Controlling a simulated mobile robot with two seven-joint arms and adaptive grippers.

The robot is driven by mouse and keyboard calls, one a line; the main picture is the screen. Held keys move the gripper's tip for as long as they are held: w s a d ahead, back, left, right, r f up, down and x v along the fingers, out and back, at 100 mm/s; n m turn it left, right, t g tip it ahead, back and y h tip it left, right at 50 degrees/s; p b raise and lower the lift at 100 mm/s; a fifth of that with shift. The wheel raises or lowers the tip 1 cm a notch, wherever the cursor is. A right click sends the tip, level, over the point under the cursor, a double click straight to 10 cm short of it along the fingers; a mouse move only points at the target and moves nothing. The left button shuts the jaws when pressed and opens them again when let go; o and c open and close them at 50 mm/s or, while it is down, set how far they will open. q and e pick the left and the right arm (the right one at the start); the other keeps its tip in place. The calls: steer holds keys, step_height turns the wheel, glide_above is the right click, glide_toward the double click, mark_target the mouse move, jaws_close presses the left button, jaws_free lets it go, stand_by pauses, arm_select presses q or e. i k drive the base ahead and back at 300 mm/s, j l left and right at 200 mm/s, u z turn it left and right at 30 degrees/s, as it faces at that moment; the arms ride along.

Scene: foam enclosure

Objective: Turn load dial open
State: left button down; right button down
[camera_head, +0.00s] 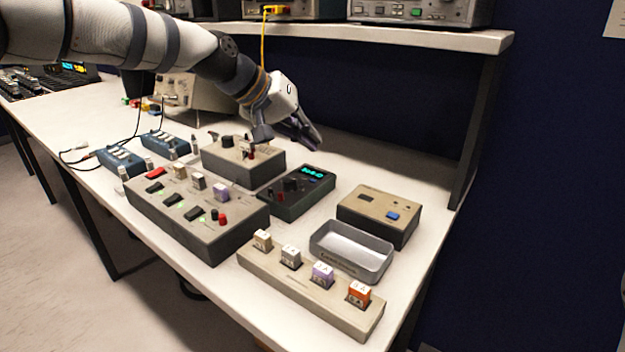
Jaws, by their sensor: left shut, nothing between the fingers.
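A dark green meter box (297,193) with a lit display stands mid-bench, with a black knob (291,184) on its face. Behind it to the left is a beige-topped box (243,163) with another black knob (228,142) and small red and black parts. I cannot read which knob is the load dial or how it is set. My left gripper (306,137) is above and behind these boxes, shut and empty, apart from both knobs. My wrist hides part of the area behind the beige-topped box. My right gripper is not in view.
A long switch box (196,223) stands front left. A holder strip (310,290) with several coloured blocks lies at the front, near an empty grey tray (352,250) and a box with a blue button (379,216). A shelf (400,37) with instruments overhangs the back.

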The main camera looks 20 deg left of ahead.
mark_target(228, 141)
steer(key=k+j, duration=0.25)
steer(key=k, duration=0.2)
steer(key=k+j, duration=0.25)
steer(key=k, duration=0.25)
